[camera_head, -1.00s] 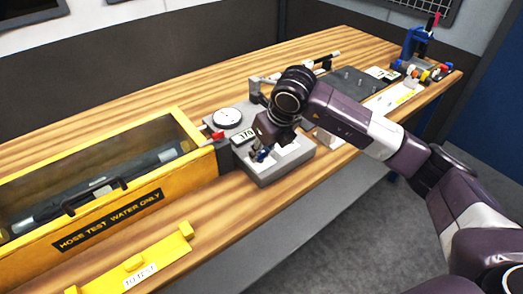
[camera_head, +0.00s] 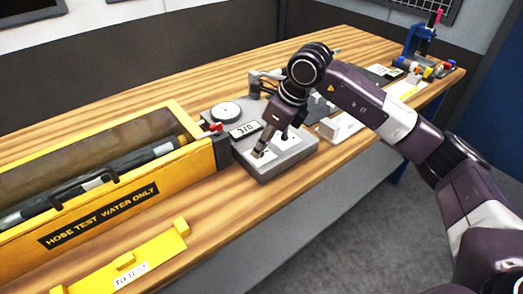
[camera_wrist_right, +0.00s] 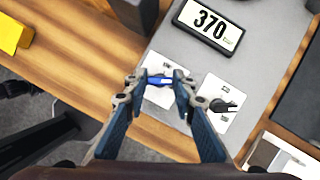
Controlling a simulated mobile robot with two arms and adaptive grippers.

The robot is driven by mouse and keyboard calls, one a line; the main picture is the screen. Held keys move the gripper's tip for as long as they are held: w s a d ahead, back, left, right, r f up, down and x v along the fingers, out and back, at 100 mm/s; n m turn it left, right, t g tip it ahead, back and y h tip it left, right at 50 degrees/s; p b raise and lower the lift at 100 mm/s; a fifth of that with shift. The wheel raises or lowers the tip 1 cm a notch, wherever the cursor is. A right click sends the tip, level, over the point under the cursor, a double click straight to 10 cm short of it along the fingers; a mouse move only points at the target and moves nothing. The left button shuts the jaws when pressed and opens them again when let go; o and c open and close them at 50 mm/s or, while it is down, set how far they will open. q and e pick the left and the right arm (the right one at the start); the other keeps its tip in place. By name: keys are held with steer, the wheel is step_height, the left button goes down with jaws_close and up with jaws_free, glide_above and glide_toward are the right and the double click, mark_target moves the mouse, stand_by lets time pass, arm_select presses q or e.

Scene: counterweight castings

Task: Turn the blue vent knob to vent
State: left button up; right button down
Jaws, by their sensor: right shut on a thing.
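The blue vent knob (camera_wrist_right: 160,80) sits on a white label plate on the grey test unit (camera_wrist_right: 205,68). In the right wrist view it lies between the fingertips of my right gripper (camera_wrist_right: 159,77), which is shut on it. The knob's bar runs roughly across the picture; the label text is too small to read. In the head view my right gripper (camera_head: 262,153) reaches down onto the unit's front left plate and hides the knob. My left gripper is not in view.
A black knob (camera_wrist_right: 222,106) stands close beside the blue one. A display (camera_wrist_right: 211,25) reads 370. A round dial (camera_head: 227,112) is on the unit. A yellow hose test box (camera_head: 105,215) stands left, with a yellow bar (camera_head: 130,262) before it. Bare bench lies in front.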

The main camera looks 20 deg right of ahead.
steer(key=n+b, duration=0.1)
steer(key=n, duration=0.1)
steer(key=shift+w+d+n+g+y, duration=0.1)
steer(key=shift+w+n+g+y, duration=0.05)
steer(key=shift+n+g+y, duration=0.2)
steer(key=n+g+b, duration=0.1)
steer(key=n, duration=0.2)
steer(key=shift+r+y, duration=0.1)
steer(key=shift+y, duration=0.15)
steer(key=n+g, duration=0.1)
steer(key=n, duration=0.2)
steer(key=shift+w, duration=0.15)
steer(key=shift+r+n+g, duration=0.1)
steer(key=shift+n+g, duration=0.75)
steer(key=shift+n, duration=1.1)
steer(key=shift+w, duration=0.1)
steer(key=c, duration=1.6)
jaws_free()
